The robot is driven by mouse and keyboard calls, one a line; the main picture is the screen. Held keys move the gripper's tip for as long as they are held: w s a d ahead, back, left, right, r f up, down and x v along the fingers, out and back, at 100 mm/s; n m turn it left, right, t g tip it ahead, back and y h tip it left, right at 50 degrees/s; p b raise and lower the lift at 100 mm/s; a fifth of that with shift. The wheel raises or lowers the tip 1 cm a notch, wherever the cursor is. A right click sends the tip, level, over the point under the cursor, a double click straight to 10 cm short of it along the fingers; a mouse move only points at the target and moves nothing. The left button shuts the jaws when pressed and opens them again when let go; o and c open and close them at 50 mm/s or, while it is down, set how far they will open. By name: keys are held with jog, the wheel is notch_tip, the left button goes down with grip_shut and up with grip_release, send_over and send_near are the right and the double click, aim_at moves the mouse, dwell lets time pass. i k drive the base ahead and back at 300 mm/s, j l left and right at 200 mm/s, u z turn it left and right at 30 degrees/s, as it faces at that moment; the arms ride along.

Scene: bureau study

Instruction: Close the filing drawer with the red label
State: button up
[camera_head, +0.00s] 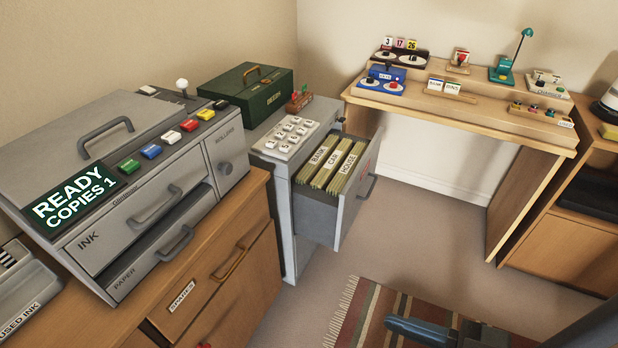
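The filing drawer (315,215) stands pulled out of the grey cabinet (282,205) in the middle of the view. Hanging folders inside (333,166) read BANK, CAR and HOUSE. Its front panel (352,205) faces right, seen at a steep angle, with a bit of red label (365,171) near its upper edge and a grey handle (367,187). A dark blue-grey part at the bottom edge, over the rug, looks like my gripper (418,330). It is cut off by the frame and apart from the drawer. Its fingers cannot be made out.
A grey copier (150,180) stands on a wooden cupboard (225,285) at left. A green box (245,92) and a keypad (290,135) are behind and on the cabinet. A wooden desk (470,118) stands at back right. Floor right of the drawer (430,225) is clear; a striped rug (375,310) lies in front.

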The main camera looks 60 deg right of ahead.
aim_at(330, 188)
jog(key=z, duration=1.45)
